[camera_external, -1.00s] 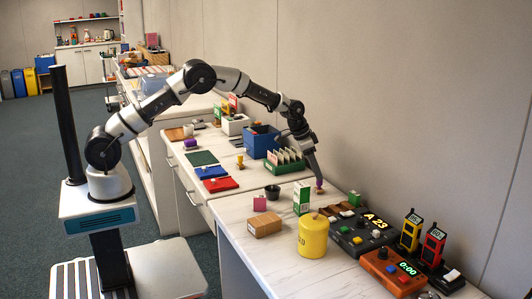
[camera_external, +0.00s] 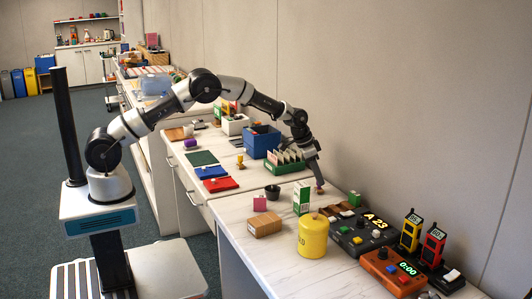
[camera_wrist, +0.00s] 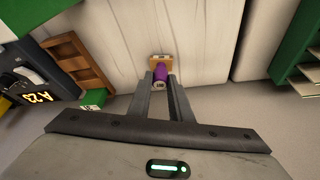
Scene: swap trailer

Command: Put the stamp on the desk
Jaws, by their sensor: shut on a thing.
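The stamp has a purple handle and a light wooden base. In the wrist view the stamp (camera_wrist: 160,63) stands out past the fingertips, with its handle between them. My gripper (camera_wrist: 160,80) is shut on the handle. In the external view my gripper (camera_external: 318,181) is low over the back of the white desk (camera_external: 283,252), near the wall. The stamp (camera_external: 320,190) shows there as a small base under the fingertips; its handle is mostly hidden. I cannot tell whether the base touches the desk.
A green-and-white box (camera_external: 301,198) and a black cup (camera_external: 272,192) stand left of the gripper. A green card holder (camera_external: 285,165) is behind it. A wooden tray (camera_external: 337,209) and a dark device with a display (camera_external: 363,231) lie to the right. A yellow canister (camera_external: 313,236) stands in front.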

